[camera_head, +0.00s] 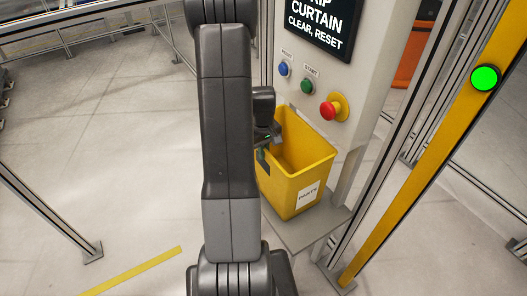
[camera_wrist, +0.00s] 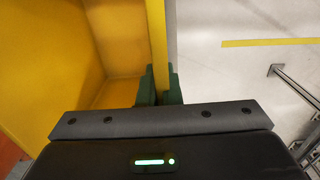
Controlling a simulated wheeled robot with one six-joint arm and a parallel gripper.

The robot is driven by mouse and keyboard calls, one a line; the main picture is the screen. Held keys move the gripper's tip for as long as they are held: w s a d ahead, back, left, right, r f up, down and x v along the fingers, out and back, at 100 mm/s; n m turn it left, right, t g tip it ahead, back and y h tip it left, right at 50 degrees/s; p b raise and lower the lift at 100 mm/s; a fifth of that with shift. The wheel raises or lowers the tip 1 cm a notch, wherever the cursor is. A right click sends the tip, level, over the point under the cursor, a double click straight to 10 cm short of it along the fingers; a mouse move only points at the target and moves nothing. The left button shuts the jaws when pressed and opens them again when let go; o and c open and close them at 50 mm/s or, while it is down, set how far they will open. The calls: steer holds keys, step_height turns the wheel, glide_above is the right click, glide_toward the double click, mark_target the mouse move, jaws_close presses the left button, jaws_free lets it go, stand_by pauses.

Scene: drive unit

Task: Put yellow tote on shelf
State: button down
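The yellow tote (camera_head: 311,169) is an open-topped bin with a white label on its front. It stands upright at the foot of the control panel, by a grey base plate; I cannot tell if it touches the plate. My gripper (camera_head: 262,150) is at the tote's left wall, partly hidden behind my arm. In the wrist view, the green finger pads of my gripper (camera_wrist: 159,88) sit close on both sides of the tote's wall (camera_wrist: 156,35), one inside and one outside. The tote looks empty inside.
The control panel (camera_head: 350,100) with blue, green and red buttons rises right behind the tote. A yellow-faced post (camera_head: 425,160) with a green light stands at right. Metal fence posts stand at left (camera_head: 50,215). Open floor (camera_head: 110,140) lies left of my arm.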

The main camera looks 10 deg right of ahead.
steer(key=shift+f, duration=0.3)
steer(key=shift+f, duration=0.25)
steer(key=c, duration=1.6)
jaws_free()
steer(key=shift+r, duration=0.1)
step_height(320, 180, up, 12)
steer(key=shift+s+a+r+b, duration=0.1)
steer(key=shift+r+b, duration=0.05)
steer(key=shift+b, duration=0.4)
